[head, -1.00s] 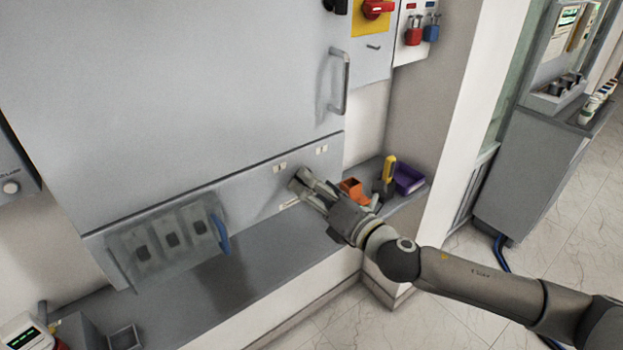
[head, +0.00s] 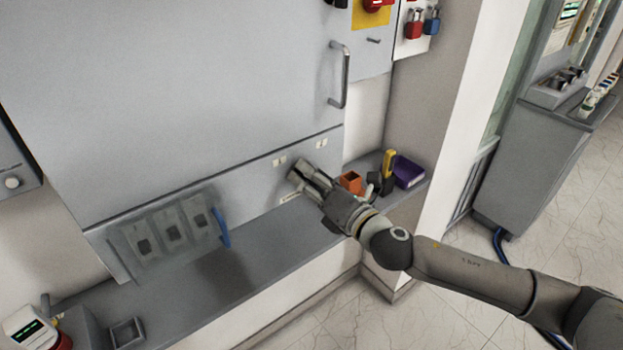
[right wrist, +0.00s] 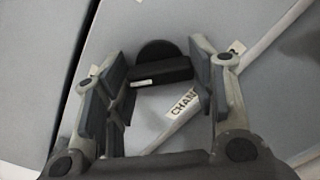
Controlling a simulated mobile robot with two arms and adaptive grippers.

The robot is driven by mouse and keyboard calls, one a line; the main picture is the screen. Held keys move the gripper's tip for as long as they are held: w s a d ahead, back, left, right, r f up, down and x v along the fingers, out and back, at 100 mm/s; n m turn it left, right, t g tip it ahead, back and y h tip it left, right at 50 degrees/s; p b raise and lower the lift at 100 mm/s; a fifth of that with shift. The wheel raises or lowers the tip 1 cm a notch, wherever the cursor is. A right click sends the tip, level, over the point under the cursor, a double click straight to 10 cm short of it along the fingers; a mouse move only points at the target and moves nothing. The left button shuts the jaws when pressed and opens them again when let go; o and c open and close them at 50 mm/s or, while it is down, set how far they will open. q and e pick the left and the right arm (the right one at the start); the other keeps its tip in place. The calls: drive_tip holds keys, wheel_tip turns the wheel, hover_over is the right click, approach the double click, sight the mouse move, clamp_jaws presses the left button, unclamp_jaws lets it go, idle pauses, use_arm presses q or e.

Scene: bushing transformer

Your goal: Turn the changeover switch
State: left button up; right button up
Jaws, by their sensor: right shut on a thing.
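The changeover switch (right wrist: 157,70) shows in the right wrist view as a black knob with a round back and a bar-shaped handle with a pale mark. It is mounted on the grey panel beside a white label (right wrist: 184,105) reading "CHAN", the rest hidden. My right gripper (right wrist: 160,78) is shut on the switch handle, with a finger at each end of the bar. In the head view my right gripper (head: 302,173) is at the lower panel (head: 255,187), and it hides the switch there. My left gripper is not in view.
A clear cover with a blue handle (head: 221,227) is on the panel to the left. A shelf (head: 275,240) runs below. An orange box (head: 350,181), a yellow-and-black tool (head: 388,166) and a purple bin (head: 408,172) stand close right of the gripper.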

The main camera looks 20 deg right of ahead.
drive_tip(key=shift+m, duration=0.3)
drive_tip(key=shift+m+p, duration=1.9)
drive_tip(key=shift+m, duration=6.9)
drive_tip(key=o, duration=1)
drive_tip(key=v, duration=1.2)
